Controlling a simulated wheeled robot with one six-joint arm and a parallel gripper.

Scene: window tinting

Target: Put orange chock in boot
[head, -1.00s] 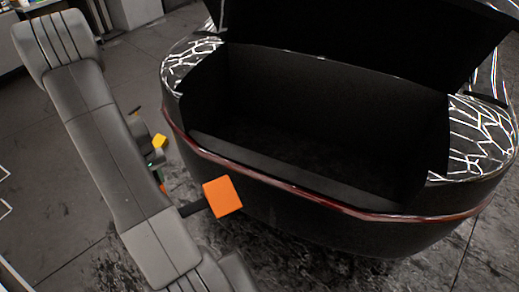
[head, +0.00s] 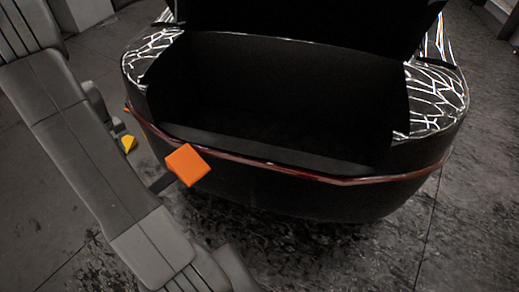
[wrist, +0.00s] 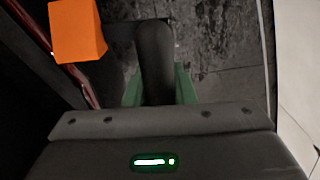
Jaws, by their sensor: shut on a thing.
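The orange chock (head: 187,165) is an orange block on a dark bar, held up at the left of the car's rear, in front of the red light strip. In the wrist view its orange block (wrist: 78,30) is at the upper left, with a dark bar running to a rounded black grip. My gripper (wrist: 158,75) has green fingers on either side of that black grip and is shut on it. In the head view my arm hides the fingers. The boot (head: 270,105) is open, dark and seemingly empty, to the right of and beyond the chock.
The raised boot lid (head: 300,15) stands above the opening. The red light strip (head: 300,172) and rear sill (head: 280,148) edge the boot. A small yellow thing (head: 129,143) shows beside my arm at the left. Dark, stained floor (head: 320,250) lies clear in front.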

